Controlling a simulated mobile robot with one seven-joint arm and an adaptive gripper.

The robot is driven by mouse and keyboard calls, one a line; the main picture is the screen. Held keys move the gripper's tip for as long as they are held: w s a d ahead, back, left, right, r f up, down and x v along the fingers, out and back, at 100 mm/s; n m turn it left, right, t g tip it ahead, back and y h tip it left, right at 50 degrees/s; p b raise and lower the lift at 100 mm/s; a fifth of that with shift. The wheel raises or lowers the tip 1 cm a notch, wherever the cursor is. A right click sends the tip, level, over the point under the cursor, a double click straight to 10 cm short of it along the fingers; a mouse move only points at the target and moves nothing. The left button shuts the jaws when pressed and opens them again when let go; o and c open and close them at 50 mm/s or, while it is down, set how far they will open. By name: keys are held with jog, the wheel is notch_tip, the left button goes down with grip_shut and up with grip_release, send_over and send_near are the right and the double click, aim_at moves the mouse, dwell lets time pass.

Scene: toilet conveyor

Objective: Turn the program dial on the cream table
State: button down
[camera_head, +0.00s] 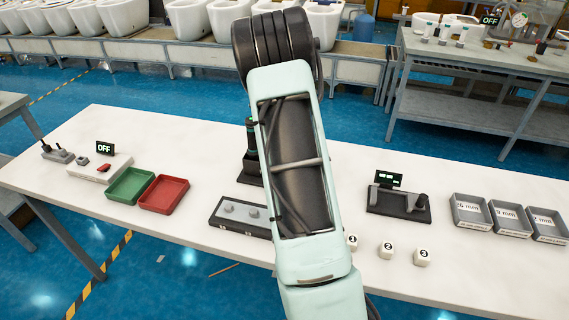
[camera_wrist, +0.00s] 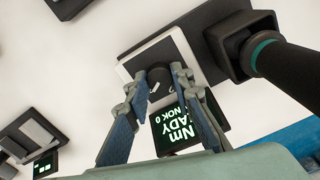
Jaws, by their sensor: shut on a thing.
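The program dial (camera_wrist: 158,75) is a small round black knob on a pale plate, in the upper middle of the wrist view. My gripper (camera_wrist: 160,82) has its two grey-blue fingers on either side of the dial and is shut on it. The dial's far rim shows between the fingertips; its sides are partly covered. In the head view the dial and my gripper are hidden behind my arm. The cream table (camera_head: 215,165) runs across the head view.
A dark tool with a teal ring (camera_wrist: 262,48) stands in a black holder close right of the dial. A lit display (camera_wrist: 178,130) sits below it. Green (camera_head: 130,186) and red (camera_head: 164,194) trays lie left; numbered cubes (camera_head: 386,250) and grey bins (camera_head: 470,212) lie right.

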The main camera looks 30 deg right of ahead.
dwell(0.3)
jog(key=c, duration=1.7)
grip_release()
notch_tip(320, 180, up, 12)
jog(key=shift+r, duration=0.1)
jog(key=shift+w, duration=0.1)
